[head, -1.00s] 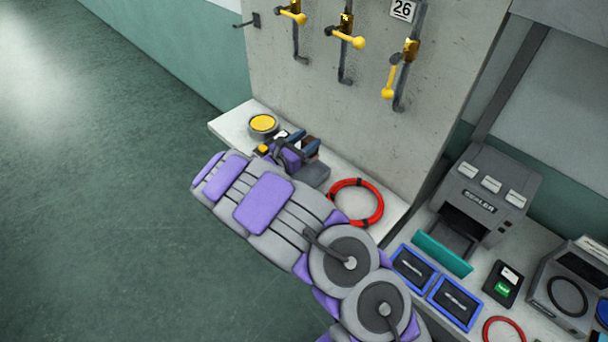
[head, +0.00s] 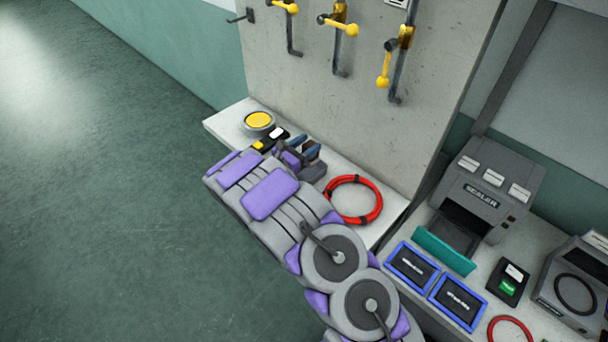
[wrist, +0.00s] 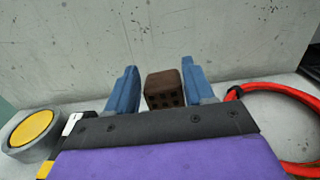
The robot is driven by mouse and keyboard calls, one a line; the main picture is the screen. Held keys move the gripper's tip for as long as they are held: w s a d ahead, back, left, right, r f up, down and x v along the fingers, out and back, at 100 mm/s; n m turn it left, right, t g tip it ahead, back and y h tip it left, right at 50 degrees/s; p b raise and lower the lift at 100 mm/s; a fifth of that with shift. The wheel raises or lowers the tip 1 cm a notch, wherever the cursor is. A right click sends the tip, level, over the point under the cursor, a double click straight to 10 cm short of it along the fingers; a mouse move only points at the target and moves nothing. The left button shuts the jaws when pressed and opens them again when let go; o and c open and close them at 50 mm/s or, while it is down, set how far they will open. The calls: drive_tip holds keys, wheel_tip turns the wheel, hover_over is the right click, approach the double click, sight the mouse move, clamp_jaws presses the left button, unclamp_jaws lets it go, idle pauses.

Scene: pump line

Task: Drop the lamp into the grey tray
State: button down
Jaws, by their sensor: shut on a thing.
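My gripper shows in the wrist view (wrist: 163,90) as two blue fingers with a brown block (wrist: 163,90) between them, its near face marked with dark holes. In the head view my gripper (head: 305,147) is over the pale shelf, mostly hidden by my own arm, with the brown block (head: 313,152) at its fingers. I cannot tell from its shape whether the block is the lamp. A grey shape (head: 316,172) shows beside the gripper; I cannot tell whether it is the grey tray or part of my gripper.
On the shelf (head: 228,124), a grey round tin with a yellow top (head: 258,121) and a black item with yellow and white parts (head: 270,139) lie left of the gripper. A red hose ring (head: 370,208) lies right. A concrete wall with yellow-handled valves (head: 341,25) rises behind.

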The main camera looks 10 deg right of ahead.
drive_tip(key=shift+d, duration=0.1)
drive_tip(key=c, duration=0.8)
unclamp_jaws()
drive_tip(key=shift+a, duration=0.3)
drive_tip(key=o, duration=0.4)
drive_tip(key=shift+a, duration=0.3)
drive_tip(key=shift+c, duration=0.2)
drive_tip(key=shift+o, duration=0.5)
drive_tip(key=shift+d, duration=0.35)
drive_tip(key=p+v, duration=0.3)
drive_tip(key=v, duration=1.4)
drive_tip(key=shift+a, duration=0.25)
drive_tip(key=shift+s, duration=0.1)
